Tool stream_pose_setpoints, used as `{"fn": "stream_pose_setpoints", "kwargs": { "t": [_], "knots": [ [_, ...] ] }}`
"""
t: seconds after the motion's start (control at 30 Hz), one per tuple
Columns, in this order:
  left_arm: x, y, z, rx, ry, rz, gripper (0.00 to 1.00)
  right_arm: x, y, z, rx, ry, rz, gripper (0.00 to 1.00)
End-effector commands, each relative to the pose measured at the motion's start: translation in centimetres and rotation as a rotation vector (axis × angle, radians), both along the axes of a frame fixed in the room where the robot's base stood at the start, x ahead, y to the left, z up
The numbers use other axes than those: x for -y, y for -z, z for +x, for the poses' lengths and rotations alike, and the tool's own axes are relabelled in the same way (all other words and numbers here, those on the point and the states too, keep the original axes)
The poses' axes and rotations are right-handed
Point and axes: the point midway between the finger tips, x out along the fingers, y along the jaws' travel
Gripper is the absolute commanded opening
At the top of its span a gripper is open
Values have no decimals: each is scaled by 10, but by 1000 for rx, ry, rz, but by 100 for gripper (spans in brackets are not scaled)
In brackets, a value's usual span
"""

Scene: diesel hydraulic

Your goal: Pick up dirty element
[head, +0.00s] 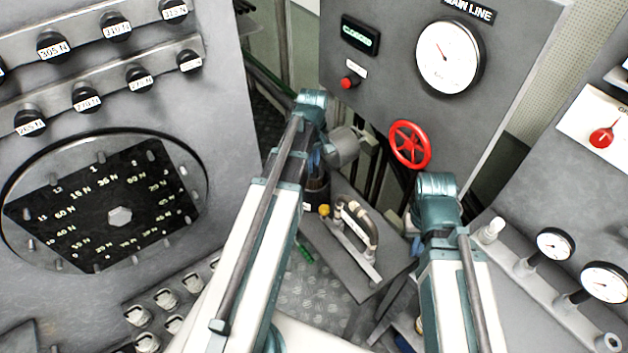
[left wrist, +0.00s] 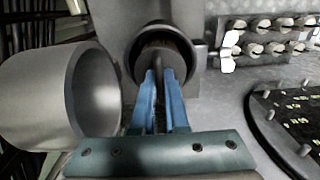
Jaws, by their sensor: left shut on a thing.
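A large open grey bowl (left wrist: 95,90) is just left of the fingers. In the head view my left gripper (head: 316,160) is mostly hidden behind its arm, beside the grey bowl (head: 343,147). My right gripper is not visible; only its arm shows.
A small grey table (head: 345,240) carries a curved-handled item (head: 357,225). Gauges on pipework (head: 555,244) stand at right. A weight panel with black knobs (head: 88,98) stands at left.

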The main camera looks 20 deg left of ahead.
Motion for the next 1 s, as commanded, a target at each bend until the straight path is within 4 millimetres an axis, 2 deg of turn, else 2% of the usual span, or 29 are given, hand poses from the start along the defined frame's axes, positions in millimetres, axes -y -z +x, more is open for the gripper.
{"fn": "stream_pose_setpoints", "kwargs": {
  "t": [1.0],
  "knots": [
    [0,-52,0,-1,0,1,0,0,-52,0,0,-1,0,0]
  ]
}}
